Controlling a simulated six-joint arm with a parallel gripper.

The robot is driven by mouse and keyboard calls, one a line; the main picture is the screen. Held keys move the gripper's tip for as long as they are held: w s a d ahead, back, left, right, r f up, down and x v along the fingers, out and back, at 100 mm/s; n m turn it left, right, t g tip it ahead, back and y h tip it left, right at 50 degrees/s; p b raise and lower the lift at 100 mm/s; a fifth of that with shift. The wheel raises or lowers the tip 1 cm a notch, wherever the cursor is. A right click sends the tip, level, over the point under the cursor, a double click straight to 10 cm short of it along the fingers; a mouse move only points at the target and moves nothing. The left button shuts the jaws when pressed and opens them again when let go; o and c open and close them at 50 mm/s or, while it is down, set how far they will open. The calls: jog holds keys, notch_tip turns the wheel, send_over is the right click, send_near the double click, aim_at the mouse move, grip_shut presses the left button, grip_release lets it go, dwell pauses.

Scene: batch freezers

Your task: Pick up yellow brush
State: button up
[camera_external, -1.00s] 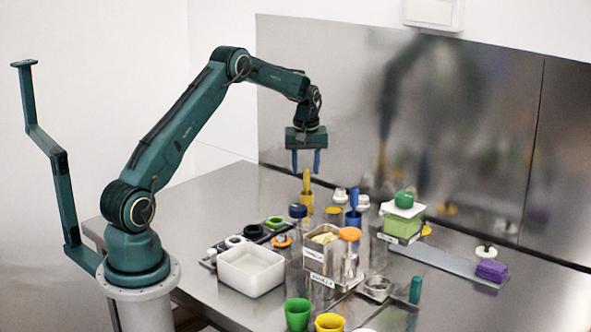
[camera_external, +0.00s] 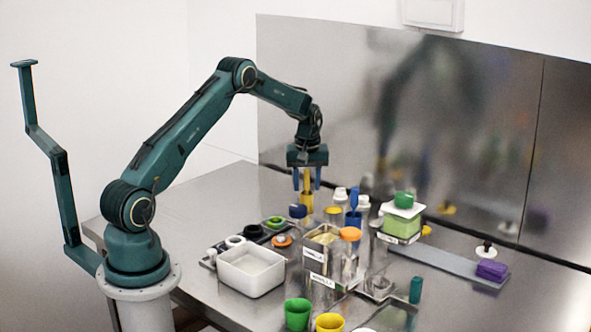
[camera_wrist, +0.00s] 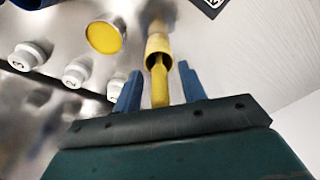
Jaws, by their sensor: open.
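The yellow brush (camera_external: 307,180) stands upright in a yellow holder (camera_external: 306,203) near the back of the steel table. In the wrist view the yellow brush (camera_wrist: 160,86) rises from the round mouth of the holder (camera_wrist: 158,45). My gripper (camera_external: 307,184) is open and points down over the brush, with one blue finger on each side of its handle. In the wrist view my gripper (camera_wrist: 158,80) shows a gap between each finger and the handle. The lower end of the brush is hidden inside the holder.
A dark-blue-capped jar (camera_external: 298,211) stands close by on the left. A blue brush (camera_external: 354,200) and white-capped bottles (camera_external: 340,193) stand to the right. A yellow-topped cup (camera_wrist: 105,36) is beside the holder. A white tub (camera_external: 250,272) sits in front.

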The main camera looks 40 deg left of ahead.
grip_shut()
jog(key=shift+r, duration=0.15)
notch_tip(320, 180, up, 20)
dwell(0.9)
dwell(0.5)
